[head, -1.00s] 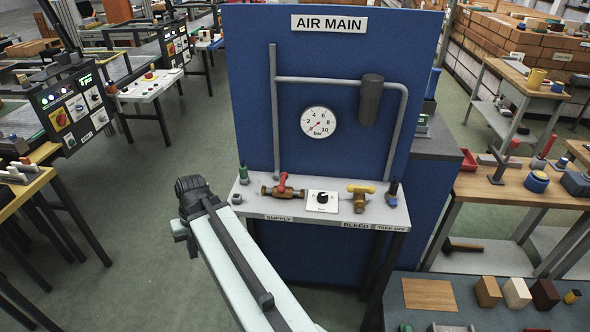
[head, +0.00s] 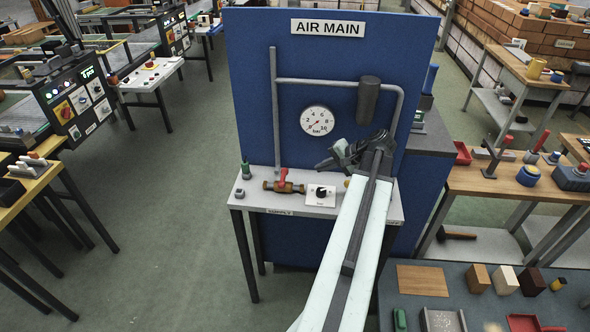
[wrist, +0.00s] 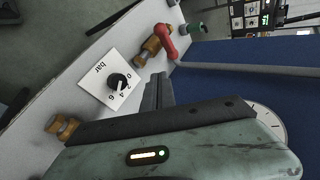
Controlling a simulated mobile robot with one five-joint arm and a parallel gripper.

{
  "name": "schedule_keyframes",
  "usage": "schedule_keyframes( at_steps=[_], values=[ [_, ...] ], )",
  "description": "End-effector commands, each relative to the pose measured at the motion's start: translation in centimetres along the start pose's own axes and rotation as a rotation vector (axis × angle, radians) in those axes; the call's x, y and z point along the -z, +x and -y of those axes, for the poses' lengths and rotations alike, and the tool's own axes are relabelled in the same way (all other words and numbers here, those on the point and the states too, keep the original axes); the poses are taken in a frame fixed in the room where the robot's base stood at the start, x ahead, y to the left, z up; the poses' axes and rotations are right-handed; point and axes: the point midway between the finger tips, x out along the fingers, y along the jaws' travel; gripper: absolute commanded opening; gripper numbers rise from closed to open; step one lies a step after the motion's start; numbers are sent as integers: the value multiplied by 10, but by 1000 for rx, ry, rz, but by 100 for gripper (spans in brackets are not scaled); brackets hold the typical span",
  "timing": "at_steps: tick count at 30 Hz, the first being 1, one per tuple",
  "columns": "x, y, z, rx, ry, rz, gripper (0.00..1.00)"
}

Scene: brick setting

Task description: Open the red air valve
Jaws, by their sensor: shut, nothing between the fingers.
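The red air valve (head: 283,179) has a red lever on a brass body, on the grey shelf (head: 258,203) above the SUPPLY label. In the wrist view the red lever (wrist: 166,40) lies beyond the fingertips, beside the brass body (wrist: 150,48), at an angle to it. My gripper (head: 326,164) is shut and empty, above the shelf and right of the red valve, apart from it. In the wrist view its closed fingers (wrist: 158,92) point toward the valve side. The gauge (head: 317,121) on the blue panel has its needle at the low end.
A black knob (head: 321,192) on a white plate sits just right of the red valve. My arm hides the bleed end of the shelf; a brass fitting (wrist: 63,127) shows there in the wrist view. The blue panel (head: 250,90) rises behind.

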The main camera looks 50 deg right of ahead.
Motion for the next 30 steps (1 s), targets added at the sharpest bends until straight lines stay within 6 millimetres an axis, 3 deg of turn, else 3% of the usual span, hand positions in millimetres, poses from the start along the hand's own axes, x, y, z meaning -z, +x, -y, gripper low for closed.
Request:
schedule_keyframes(
  at_steps=[5,18,24,30],
  values=[
    [0,13,-3,-1,-2,1,0],
    [1,106,-6,-1,-2,1,0],
    [1,123,20,-1,-1,1,0],
    [0,129,27,-2,0,0,0]
  ],
)
